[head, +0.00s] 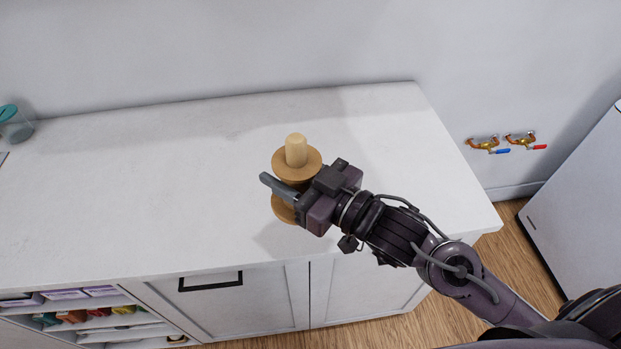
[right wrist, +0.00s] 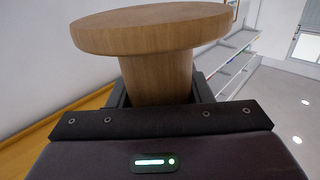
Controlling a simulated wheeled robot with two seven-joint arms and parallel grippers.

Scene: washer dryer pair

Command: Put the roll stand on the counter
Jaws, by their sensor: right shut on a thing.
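The roll stand (head: 296,160) is a wooden spool shape with a light peg on top, a round upper disc and a lower disc. In the head view it is over the white counter (head: 180,190), upright or nearly so. I cannot tell whether its base touches the counter. My right gripper (head: 283,190) is shut on its middle stem, between the two discs. In the right wrist view the roll stand (right wrist: 155,50) shows its disc and stem between the fingers. My left gripper is not in view.
A teal-lidded container (head: 14,124) stands at the counter's far left. The counter around the roll stand is clear. Shelves with small packages (head: 95,317) are below its front left. Brass taps (head: 500,143) are on the wall at right, near a white appliance (head: 580,200).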

